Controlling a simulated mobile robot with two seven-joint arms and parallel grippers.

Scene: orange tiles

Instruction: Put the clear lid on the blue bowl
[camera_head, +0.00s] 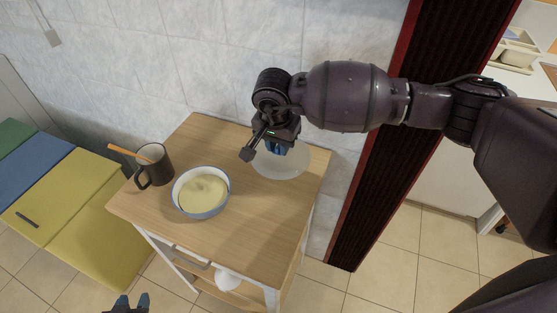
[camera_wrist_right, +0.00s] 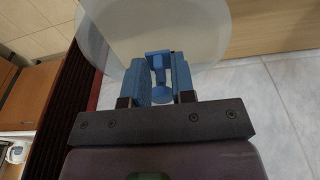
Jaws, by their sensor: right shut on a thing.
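The blue bowl (camera_head: 205,212) stands upright on the wooden table, open at the top, with a pale yellow filling inside. The clear lid (camera_head: 292,166) is at the table's back right corner, apart from the bowl and to its right. My right gripper (camera_head: 276,147) is over the lid. In the right wrist view my right gripper (camera_wrist_right: 162,82) is shut on the lid's blue knob (camera_wrist_right: 158,94), with the clear lid (camera_wrist_right: 205,40) spread beyond the fingers. I cannot tell whether the lid touches the table. My left gripper (camera_head: 131,302) is at the bottom edge, open and empty.
A dark mug (camera_head: 155,168) with an orange stick in it stands left of the bowl. The wooden table (camera_head: 245,235) is bare in front of the lid. A tiled wall (camera_head: 200,60) is behind it. A yellow cabinet (camera_head: 85,235) is at left.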

